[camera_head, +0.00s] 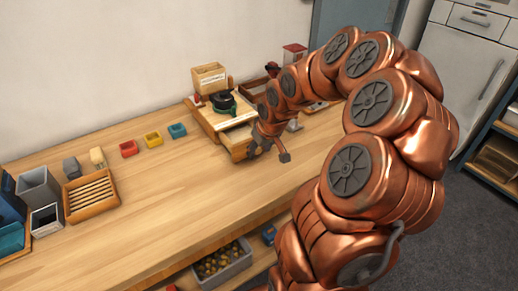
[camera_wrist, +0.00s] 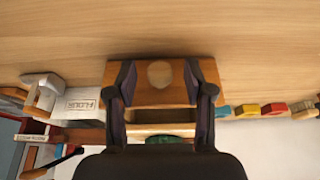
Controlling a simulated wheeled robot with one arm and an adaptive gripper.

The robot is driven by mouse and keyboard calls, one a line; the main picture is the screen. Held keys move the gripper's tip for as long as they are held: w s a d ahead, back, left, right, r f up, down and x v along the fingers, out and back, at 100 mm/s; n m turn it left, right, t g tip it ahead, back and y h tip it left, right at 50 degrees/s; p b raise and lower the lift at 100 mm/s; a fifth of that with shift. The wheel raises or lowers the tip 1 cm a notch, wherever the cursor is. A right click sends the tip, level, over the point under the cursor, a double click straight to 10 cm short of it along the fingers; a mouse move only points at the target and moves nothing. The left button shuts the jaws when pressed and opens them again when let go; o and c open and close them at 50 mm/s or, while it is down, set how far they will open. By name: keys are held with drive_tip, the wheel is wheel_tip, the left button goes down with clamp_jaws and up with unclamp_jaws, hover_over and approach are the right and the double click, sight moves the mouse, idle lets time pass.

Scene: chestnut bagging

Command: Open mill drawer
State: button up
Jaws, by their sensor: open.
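The mill (camera_head: 204,116) is a wooden box with a hopper on top and a dark round part in front, at the back of the table. Its drawer (camera_head: 241,144) sticks out at the front, with a pale inside showing. In the wrist view the wooden drawer (camera_wrist: 140,95) has a pale round spot (camera_wrist: 160,74) at its middle, and a dark gap shows behind the panel. My gripper (camera_head: 270,154) is at the drawer's front right. In the wrist view the gripper (camera_wrist: 159,72) is open, one finger near each side of the drawer; contact cannot be told.
A slatted wooden tray (camera_head: 92,208) and grey bins lie farther left. The table's middle is clear.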

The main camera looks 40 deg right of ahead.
drive_tip(key=v, duration=1.2)
idle(0.6)
drive_tip(key=s+a+n+g, duration=0.1)
drive_tip(key=s+a, duration=0.2)
drive_tip(key=a, duration=0.4)
drive_tip(key=s+a+g, duration=0.1)
drive_tip(key=s+a, duration=0.3)
drive_tip(key=a, duration=0.3)
drive_tip(key=s+a+f+g, duration=0.2)
drive_tip(key=s+a, duration=0.2)
drive_tip(key=s, duration=0.4)
drive_tip(key=s+a+f+g, duration=0.2)
drive_tip(key=s+a, duration=0.3)
drive_tip(key=s, duration=0.3)
